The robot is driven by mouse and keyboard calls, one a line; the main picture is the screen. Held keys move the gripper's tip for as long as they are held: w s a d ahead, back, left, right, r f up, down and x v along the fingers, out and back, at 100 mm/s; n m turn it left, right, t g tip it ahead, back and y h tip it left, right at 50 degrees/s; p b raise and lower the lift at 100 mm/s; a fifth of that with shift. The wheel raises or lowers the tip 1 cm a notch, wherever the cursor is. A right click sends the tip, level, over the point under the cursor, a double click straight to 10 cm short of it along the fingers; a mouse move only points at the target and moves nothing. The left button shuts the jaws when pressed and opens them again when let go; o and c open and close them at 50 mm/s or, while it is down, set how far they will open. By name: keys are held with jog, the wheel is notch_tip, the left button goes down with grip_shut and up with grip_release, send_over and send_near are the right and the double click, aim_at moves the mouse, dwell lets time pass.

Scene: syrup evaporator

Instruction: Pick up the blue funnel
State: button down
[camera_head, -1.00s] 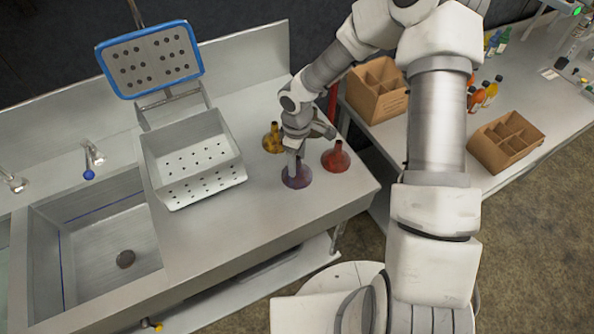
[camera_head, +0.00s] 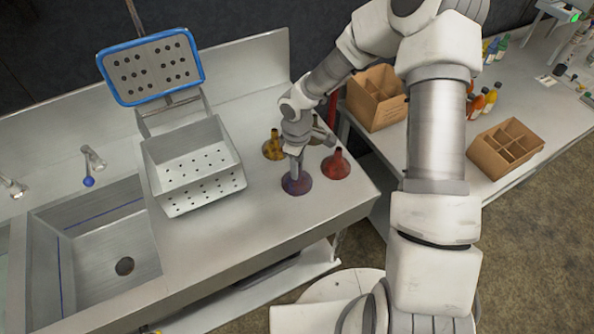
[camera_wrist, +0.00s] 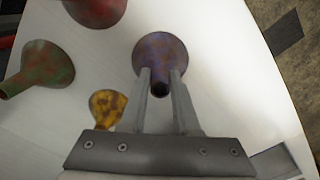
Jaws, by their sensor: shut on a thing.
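The blue funnel looks blue-purple with reddish mottling. It stands wide end down on the metal counter in the head view (camera_head: 297,186), and I cannot tell any gap beneath it. My gripper (camera_head: 295,174) is directly above it, pointing down, with its fingers on the narrow spout. The wrist view shows the funnel's cone (camera_wrist: 160,50) beyond the fingertips. My gripper (camera_wrist: 160,80) is shut on the spout there, one finger on each side. The fingers and wrist hide part of the spout in the head view.
A red funnel (camera_head: 336,165) stands close on the right, and a yellow one (camera_head: 273,148) behind left. A green funnel (camera_wrist: 45,65) shows in the wrist view. A perforated metal bin (camera_head: 193,165) and sink (camera_head: 100,240) lie left. The counter's front is clear.

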jog(key=shift+r, duration=0.55)
notch_tip(320, 180, up, 3)
jog(key=shift+w+f, duration=0.1)
jog(key=shift+f, duration=0.05)
jog(key=s+d+r, duration=0.2)
jog(key=s+r, duration=0.5)
jog(key=s, duration=0.4)
jog(key=shift+s+d, duration=0.3)
jog(key=shift+r, duration=0.1)
jog(key=shift+w, duration=0.1)
